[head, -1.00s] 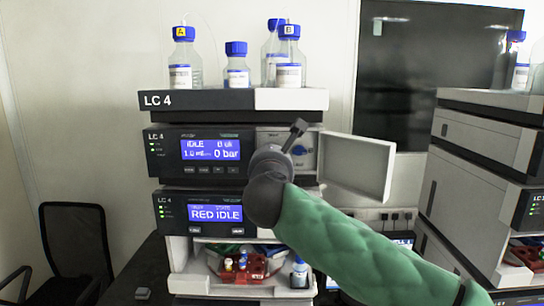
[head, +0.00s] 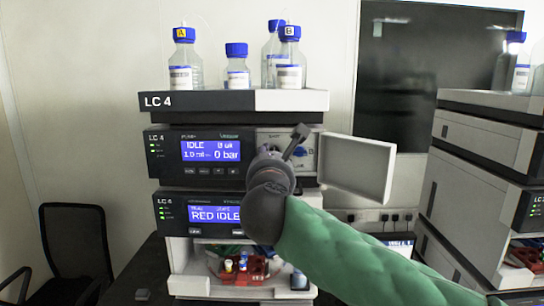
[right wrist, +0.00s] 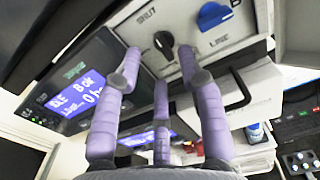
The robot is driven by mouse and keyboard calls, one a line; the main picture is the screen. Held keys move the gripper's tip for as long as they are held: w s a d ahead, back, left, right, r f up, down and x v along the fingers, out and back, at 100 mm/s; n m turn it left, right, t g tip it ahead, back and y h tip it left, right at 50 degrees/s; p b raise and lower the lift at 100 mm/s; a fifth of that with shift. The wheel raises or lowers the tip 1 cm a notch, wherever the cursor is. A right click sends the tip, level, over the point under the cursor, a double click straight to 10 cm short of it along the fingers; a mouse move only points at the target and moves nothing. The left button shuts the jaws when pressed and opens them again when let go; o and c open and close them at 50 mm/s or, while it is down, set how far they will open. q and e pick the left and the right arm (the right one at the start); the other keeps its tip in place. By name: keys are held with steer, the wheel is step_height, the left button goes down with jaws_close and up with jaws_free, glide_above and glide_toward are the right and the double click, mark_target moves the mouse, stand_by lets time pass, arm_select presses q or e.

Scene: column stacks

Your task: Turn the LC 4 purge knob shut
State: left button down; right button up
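The LC 4 pump module (head: 165,158) shows "IDLE" and "0 bar" on its blue display. Its front panel at the right is exposed; in the right wrist view a black knob (right wrist: 163,42) sits beside lettering like "SHUT", and a blue knob (right wrist: 213,17) sits to its right. In the head view my right gripper (head: 297,142) is in front of this panel and hides most of it. In the right wrist view its purple fingers (right wrist: 160,58) are spread, with the black knob just beyond and between the tips. I cannot tell whether they touch it. My left gripper is not in view.
A white door (head: 356,168) hangs open right of the panel. Bottles (head: 237,68) stand on top of the stack. A second module with a "RED IDLE" display (head: 216,214) is below, above a tray of vials (head: 238,268). Another stack (head: 480,150) stands at the right.

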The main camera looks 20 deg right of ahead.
steer(key=v, duration=0.8)
steer(key=shift+s, duration=0.3)
steer(key=shift+a, duration=0.1)
